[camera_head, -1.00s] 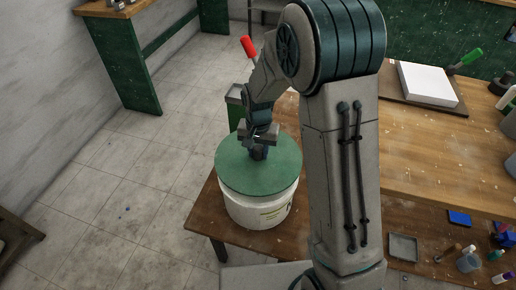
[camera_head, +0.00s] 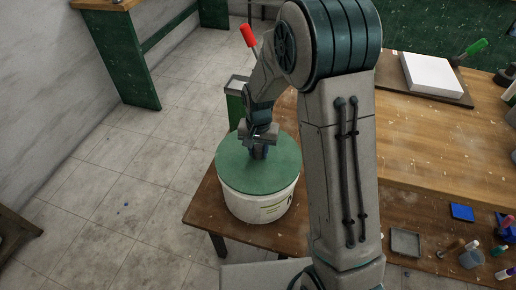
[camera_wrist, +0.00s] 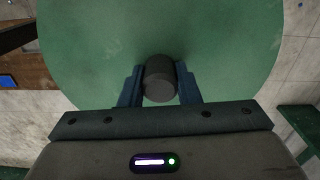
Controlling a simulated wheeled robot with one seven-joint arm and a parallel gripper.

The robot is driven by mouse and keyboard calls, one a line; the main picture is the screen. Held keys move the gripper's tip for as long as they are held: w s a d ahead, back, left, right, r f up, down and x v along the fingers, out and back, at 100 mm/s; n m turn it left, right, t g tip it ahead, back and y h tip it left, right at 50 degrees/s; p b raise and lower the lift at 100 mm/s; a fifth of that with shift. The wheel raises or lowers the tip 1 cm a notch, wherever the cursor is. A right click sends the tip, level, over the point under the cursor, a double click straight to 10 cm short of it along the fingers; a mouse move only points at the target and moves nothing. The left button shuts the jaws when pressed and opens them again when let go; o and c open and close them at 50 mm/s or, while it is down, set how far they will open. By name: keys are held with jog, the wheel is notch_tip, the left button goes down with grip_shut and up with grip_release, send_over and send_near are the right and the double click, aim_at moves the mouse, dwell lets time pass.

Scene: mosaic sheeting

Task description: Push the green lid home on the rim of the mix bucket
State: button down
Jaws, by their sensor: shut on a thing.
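The green lid (camera_head: 240,172) is a flat round disc lying over the top of the white mix bucket (camera_head: 258,207). The bucket stands at the left corner of the low brown table. My gripper (camera_head: 259,153) points down over the lid and is shut on the dark knob at its centre. In the wrist view the two blue fingers close on the dark round knob (camera_wrist: 159,78), and the green lid (camera_wrist: 95,45) fills most of the picture. The bucket's rim is hidden under the lid, so I cannot tell if the lid sits fully down.
A red-handled tool (camera_head: 249,36) stands in a green container (camera_head: 235,105) behind the bucket. The wooden bench (camera_head: 430,140) to the right carries a white block (camera_head: 431,75). A grey tray (camera_head: 405,242) and several small bottles lie on the lower shelf.

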jog(key=shift+f+b, duration=0.6)
jog(key=shift+f, duration=0.3)
jog(key=c, duration=1)
grip_release()
jog(key=shift+r, duration=0.15)
notch_tip(320, 180, up, 14)
jog(key=shift+p, duration=0.35)
jog(key=shift+f, duration=0.2)
